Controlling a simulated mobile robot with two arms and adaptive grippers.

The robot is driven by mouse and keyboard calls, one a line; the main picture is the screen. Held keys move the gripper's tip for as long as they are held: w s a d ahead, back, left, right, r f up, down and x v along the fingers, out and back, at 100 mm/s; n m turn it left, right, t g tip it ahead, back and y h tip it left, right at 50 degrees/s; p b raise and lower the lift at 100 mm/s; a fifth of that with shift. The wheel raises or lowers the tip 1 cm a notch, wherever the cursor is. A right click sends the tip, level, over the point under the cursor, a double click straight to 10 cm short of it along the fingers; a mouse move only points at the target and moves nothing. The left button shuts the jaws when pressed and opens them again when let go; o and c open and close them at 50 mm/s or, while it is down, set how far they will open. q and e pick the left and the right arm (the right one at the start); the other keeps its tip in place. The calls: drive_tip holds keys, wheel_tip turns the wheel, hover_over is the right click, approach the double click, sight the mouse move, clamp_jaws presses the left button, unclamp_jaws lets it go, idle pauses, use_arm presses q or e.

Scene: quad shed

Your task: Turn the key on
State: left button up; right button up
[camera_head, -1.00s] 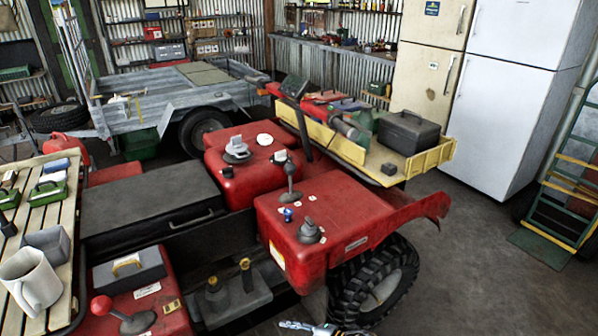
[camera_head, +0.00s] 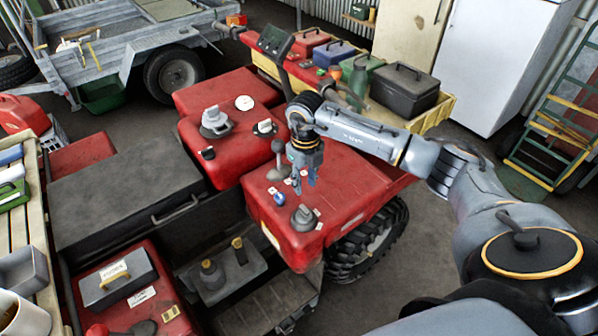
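The red quad's front panel (camera_head: 335,225) carries a small blue-topped piece (camera_head: 279,198) that looks like the key, though it is too small to be sure. A round grey knob (camera_head: 303,217) sits just to its right and nearer the front edge. A grey lever (camera_head: 278,160) stands behind the blue piece. My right gripper (camera_head: 305,184) points down over this panel, just right of and behind the blue piece. Its fingers look apart, with nothing seen between them, and it appears clear of the blue piece. My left gripper is not in view.
A yellow-sided rack (camera_head: 436,112) with toolboxes stands behind my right arm. The black seat (camera_head: 125,190) is left of the panel. A slatted bench (camera_head: 32,225) with a mug (camera_head: 22,316) is far left. A grey trailer (camera_head: 105,45) stands behind.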

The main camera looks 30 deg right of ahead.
sight(304, 208)
wheel_tip(304, 208, down, 2)
drive_tip(key=shift+s+b, duration=0.15)
drive_tip(key=shift+b, duration=0.45)
wheel_tip(304, 208, down, 8)
drive_tip(key=b, duration=0.5)
drive_tip(key=shift+f+b, duration=0.5)
drive_tip(key=shift+b, duration=0.2)
drive_tip(key=shift+c, duration=0.2)
clamp_jaws()
